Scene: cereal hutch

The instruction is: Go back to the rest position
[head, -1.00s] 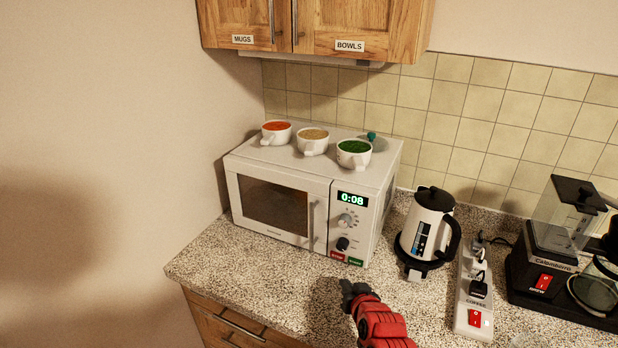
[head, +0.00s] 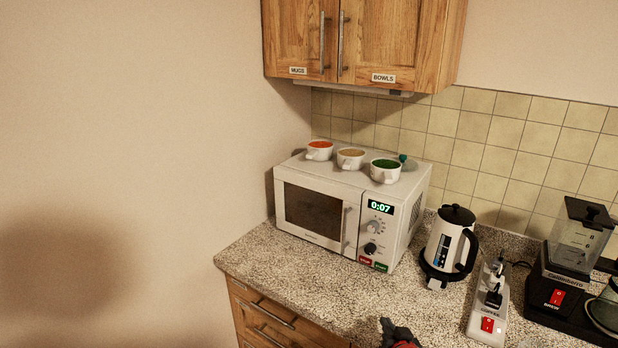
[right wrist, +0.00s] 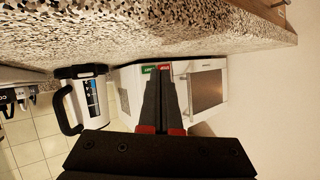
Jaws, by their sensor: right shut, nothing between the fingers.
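My right gripper (head: 400,332) shows at the bottom edge of the head view, in front of the counter and low. Its black fingers are together and empty; they also show in the right wrist view (right wrist: 162,100), pointing toward the microwave. The white microwave (head: 312,209) stands closed on the speckled counter, its display reading 0:07. In the right wrist view the microwave (right wrist: 207,88) appears upside down, apart from the fingers. My left gripper is not in view.
Three white cups with red (head: 319,151), tan (head: 351,159) and green (head: 385,172) contents stand on the microwave. The counter's front left (head: 262,256) is clear.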

